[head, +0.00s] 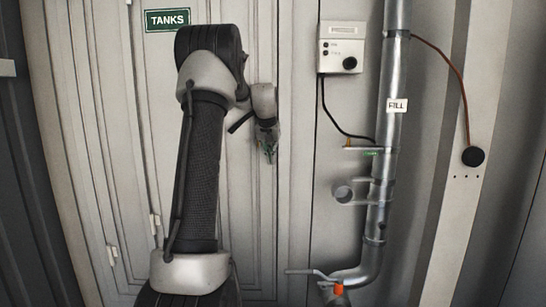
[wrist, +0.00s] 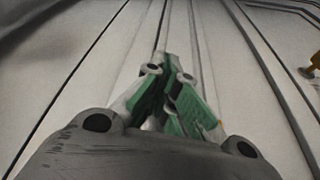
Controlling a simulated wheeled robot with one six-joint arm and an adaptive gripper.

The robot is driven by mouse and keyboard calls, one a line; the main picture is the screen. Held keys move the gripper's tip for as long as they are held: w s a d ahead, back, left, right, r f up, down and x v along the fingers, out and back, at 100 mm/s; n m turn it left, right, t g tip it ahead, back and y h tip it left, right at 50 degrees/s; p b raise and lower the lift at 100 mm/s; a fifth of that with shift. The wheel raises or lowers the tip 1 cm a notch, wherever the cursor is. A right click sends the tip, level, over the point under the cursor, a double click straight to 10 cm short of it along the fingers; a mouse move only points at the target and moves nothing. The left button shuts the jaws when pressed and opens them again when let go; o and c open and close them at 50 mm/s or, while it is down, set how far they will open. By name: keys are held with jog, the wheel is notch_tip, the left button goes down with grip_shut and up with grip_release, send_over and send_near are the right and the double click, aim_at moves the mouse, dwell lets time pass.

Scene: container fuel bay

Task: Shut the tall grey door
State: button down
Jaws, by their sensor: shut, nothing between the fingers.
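The tall grey door (head: 262,220) with a green TANKS sign (head: 167,19) fills the left-middle of the head view, partly hidden behind my arm. It looks nearly flush with the wall; I cannot tell whether a small gap remains at its edge. My gripper (head: 268,155) hangs in front of the door near its right side, pointing down. In the wrist view my gripper (wrist: 163,62) shows green-padded fingers closed together with nothing held. Grey panel surface lies beyond the fingertips; whether they touch it is unclear.
Right of the door, a white control box (head: 342,47) with a black cable hangs on the wall. A metal pipe (head: 389,150) labelled FILL runs down beside it, with a lever (head: 305,272) sticking out low. A black round plug (head: 473,156) hangs farther right.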

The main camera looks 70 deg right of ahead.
jog(key=s+a+v, duration=0.1)
jog(key=v, duration=0.9)
jog(key=shift+s, duration=0.2)
jog(key=a+f+n+y, duration=0.1)
jog(key=a+f, duration=0.4)
jog(key=f, duration=0.1)
jog(key=w+a+f+n+y, duration=0.1)
jog(key=w+a+n, duration=0.25)
jog(key=a, duration=0.75)
jog(key=w+a+f+n, duration=0.15)
jog(key=w+a, duration=0.35)
jog(key=a, duration=0.6)
jog(key=a+f+n+t+y, duration=0.1)
jog(key=a+n+t, duration=0.3)
jog(key=a, duration=2.3)
jog(key=n+y, duration=0.1)
jog(key=n, duration=0.5)
jog(key=shift+n, duration=0.4)
